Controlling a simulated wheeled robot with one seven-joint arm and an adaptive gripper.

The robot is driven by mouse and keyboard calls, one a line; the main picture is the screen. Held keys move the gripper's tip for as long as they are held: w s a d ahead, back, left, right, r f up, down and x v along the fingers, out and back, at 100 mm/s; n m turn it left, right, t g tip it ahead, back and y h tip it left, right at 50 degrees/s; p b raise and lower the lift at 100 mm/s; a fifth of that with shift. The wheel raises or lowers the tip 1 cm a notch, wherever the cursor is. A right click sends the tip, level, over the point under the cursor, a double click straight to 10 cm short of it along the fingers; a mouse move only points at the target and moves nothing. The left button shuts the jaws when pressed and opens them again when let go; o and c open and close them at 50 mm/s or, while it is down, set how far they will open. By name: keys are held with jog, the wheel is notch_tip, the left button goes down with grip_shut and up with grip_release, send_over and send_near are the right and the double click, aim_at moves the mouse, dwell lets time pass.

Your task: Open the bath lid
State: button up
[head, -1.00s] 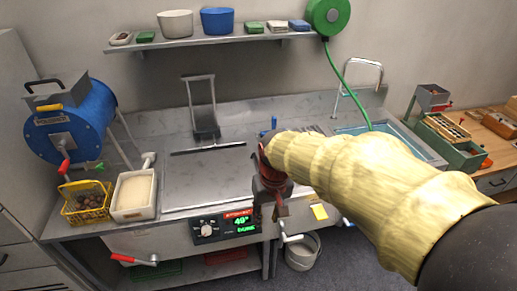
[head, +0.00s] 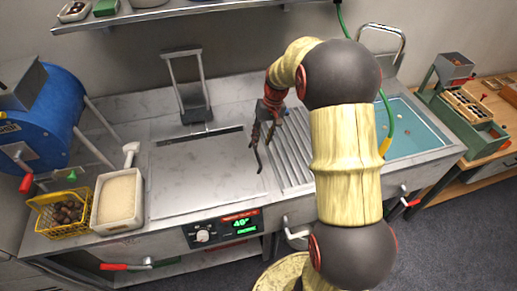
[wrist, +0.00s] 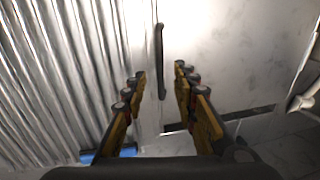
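The bath lid (head: 195,175) is a flat metal plate lying shut in the counter, left of the ribbed drainboard. In the wrist view the lid (wrist: 215,55) fills the right side. A slim black bar handle (wrist: 160,60) runs along its edge by the drainboard. My gripper (head: 262,150) is above the lid's right edge in the head view, pointing down. In the wrist view my gripper (wrist: 160,72) is open, its fingers apart with the handle lined up between and beyond the tips. I cannot tell the remaining height. The handle is not clear in the head view.
The ribbed drainboard (head: 291,160) and a water-filled sink (head: 415,130) lie to the right. A metal frame (head: 188,85) stands behind the lid. A white tub (head: 118,200) and a yellow basket of chestnuts (head: 60,212) stand left. A control panel (head: 222,228) is on the front.

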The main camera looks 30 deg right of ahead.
jog(key=f, duration=0.2)
jog(key=a+f+b, duration=0.1)
jog(key=f, duration=0.4)
jog(key=shift+w+a, duration=0.15)
jog(key=shift+w, duration=0.05)
jog(key=shift+c, duration=0.7)
grip_shut()
